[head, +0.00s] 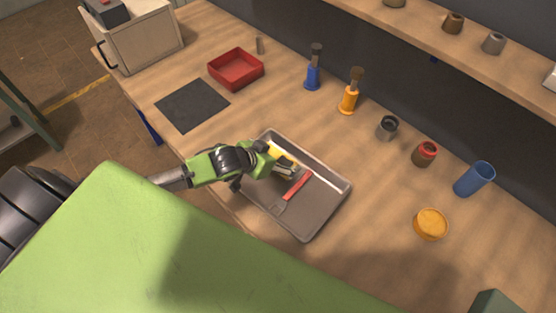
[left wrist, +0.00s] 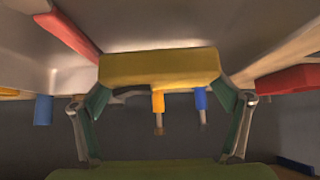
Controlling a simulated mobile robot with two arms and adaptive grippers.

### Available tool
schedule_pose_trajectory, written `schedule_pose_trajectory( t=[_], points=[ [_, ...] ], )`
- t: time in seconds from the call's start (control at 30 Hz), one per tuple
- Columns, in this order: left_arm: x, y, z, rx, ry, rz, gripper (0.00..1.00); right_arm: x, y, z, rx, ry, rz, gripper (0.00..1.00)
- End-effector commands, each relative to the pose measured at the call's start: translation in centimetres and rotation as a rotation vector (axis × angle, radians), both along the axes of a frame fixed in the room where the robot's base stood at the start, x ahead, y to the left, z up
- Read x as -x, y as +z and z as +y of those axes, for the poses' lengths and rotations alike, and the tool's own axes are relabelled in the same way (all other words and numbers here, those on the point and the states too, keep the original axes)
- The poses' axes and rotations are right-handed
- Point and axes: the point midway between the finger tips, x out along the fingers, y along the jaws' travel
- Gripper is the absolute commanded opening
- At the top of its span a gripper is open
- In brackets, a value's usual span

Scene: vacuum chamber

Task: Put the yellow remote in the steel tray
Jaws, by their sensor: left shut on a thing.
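The steel tray (head: 323,208) lies on the wooden workbench, in the middle of the head view. My left gripper (head: 283,165) is over the tray's far left part. It is shut on the yellow remote (head: 280,152), which is partly hidden by the gripper. In the left wrist view the yellow remote (left wrist: 160,68) spans between the two fingers, with the tray's metal surface (left wrist: 190,20) close beyond it. I cannot tell whether the remote touches the tray floor. My right gripper is not in view.
A red-handled tool (head: 297,185) lies in the tray beside the gripper. Behind stand a blue-handled brush (head: 313,72), an orange-handled brush (head: 349,98) and several small containers. A red bin (head: 236,68) and a dark mat (head: 192,105) lie farther left.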

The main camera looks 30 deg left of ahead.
Motion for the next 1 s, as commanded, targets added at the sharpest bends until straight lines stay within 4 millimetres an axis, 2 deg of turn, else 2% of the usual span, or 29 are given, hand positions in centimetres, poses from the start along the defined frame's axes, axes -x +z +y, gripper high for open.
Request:
schedule_pose_trajectory(
  t=[0.03, 0.2, 0.6, 0.63, 1.0],
  points=[
    [0.2, -0.6, -0.2, 0.003, 0.000, 0.005, 0.64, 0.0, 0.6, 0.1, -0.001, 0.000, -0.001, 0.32],
    [0.2, -2.2, -0.2, 0.003, -0.001, 0.003, 0.64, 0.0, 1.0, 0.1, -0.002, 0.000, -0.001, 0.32],
    [0.2, -2.8, -0.2, 0.002, -0.001, 0.003, 0.64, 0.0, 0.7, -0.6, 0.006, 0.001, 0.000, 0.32],
    [0.2, -2.8, -0.2, 0.002, -0.001, 0.004, 0.99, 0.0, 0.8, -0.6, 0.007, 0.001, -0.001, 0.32],
    [0.3, -2.3, -0.2, 0.001, -0.002, 0.004, 1.00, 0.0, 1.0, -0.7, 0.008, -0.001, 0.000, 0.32]
  ],
)
